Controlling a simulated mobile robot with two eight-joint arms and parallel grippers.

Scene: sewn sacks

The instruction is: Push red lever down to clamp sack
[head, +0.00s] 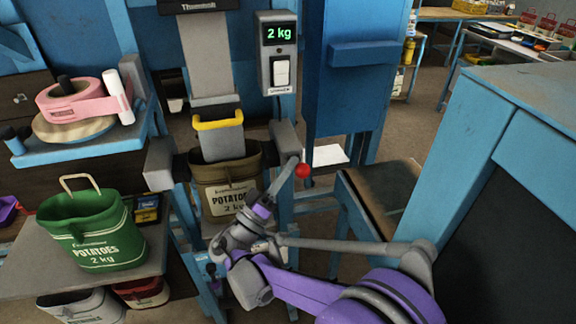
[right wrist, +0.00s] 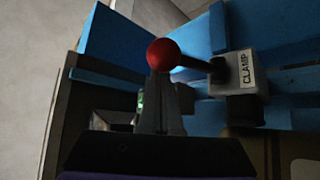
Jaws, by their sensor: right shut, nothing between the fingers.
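The red lever knob (head: 303,170) is at the right of the filling station. In the right wrist view the red ball (right wrist: 164,53) sits on a dark rod running to a grey block labelled CLAMP (right wrist: 240,72). My right gripper (head: 291,168) is shut and empty, its tips right at the knob. In the wrist view the closed fingers (right wrist: 160,80) end just at the ball, overlapping it; I cannot tell whether they touch. The brown potato sack (head: 227,196) hangs upright under the spout, between two grey clamp blocks. My left gripper is not in view.
A scale display (head: 278,34) reads 2 kg above the lever. A green potato sack (head: 95,235) stands on a shelf at left. Pink tape (head: 80,98) lies on a blue shelf behind it. A blue cabinet (head: 500,150) closes off the right side.

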